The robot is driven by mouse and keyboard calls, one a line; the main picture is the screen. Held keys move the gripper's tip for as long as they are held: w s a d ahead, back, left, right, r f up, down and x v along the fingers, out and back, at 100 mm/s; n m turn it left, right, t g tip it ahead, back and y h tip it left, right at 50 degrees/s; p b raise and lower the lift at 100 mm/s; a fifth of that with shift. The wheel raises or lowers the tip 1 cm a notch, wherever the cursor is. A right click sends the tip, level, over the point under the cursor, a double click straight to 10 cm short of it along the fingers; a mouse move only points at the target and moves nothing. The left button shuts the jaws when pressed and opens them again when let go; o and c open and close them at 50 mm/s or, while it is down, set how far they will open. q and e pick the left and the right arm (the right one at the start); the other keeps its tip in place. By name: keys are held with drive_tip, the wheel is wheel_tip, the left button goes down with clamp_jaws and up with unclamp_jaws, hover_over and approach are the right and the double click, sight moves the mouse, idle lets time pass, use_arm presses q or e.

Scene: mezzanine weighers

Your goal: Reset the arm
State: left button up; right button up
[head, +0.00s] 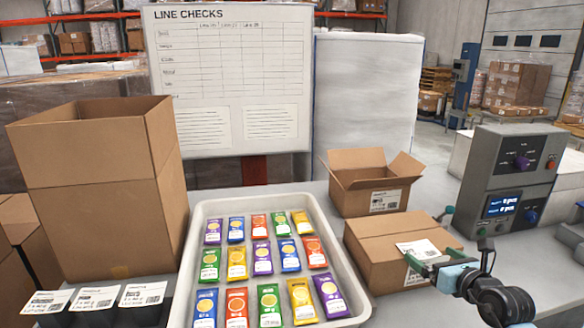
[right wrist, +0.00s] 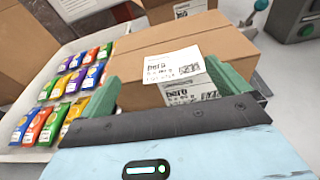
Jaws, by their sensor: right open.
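My right gripper (head: 446,248) is open, at the near right of a closed brown carton (head: 385,238). In the right wrist view its two green fingers (right wrist: 165,92) stand apart, with the near edge of the carton (right wrist: 150,45) showing between them. I cannot tell whether they touch it. White printed labels (right wrist: 172,67) show on the carton's top and side by the fingers. Nothing is clearly held. My left gripper is not in view.
A tray (head: 186,262) of colourful packets stands left of the carton. An open small carton (head: 372,180) is behind, a tall open box (head: 100,190) at left, and a grey weigher console (head: 510,170) at right. Label cards (head: 95,299) lie front left.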

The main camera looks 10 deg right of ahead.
drive_tip(key=s+a+r+m+t+y, duration=0.2)
drive_tip(key=s+a+r+m+t, duration=0.1)
drive_tip(key=s+a+m+t, duration=0.3)
drive_tip(key=s+f+m+g+h, duration=1.1)
drive_tip(key=s+f+m, duration=0.85)
drive_tip(key=m, duration=0.75)
drive_tip(key=s+a+f+m+g+y, duration=0.15)
drive_tip(key=s+a+g+y, duration=0.3)
drive_tip(key=s, duration=0.45)
drive_tip(key=s+a+f+g+y, duration=0.3)
drive_tip(key=s+a+g, duration=0.25)
drive_tip(key=s, duration=0.45)
drive_tip(key=w+a+f+t+y, duration=0.2)
drive_tip(key=w+a+f+t, duration=0.1)
drive_tip(key=w+f+t, duration=0.3)
drive_tip(key=shift+w+a+f+t, duration=0.15)
drive_tip(key=shift+w+f+t, duration=0.1)
drive_tip(key=shift+f+t, duration=1.35)
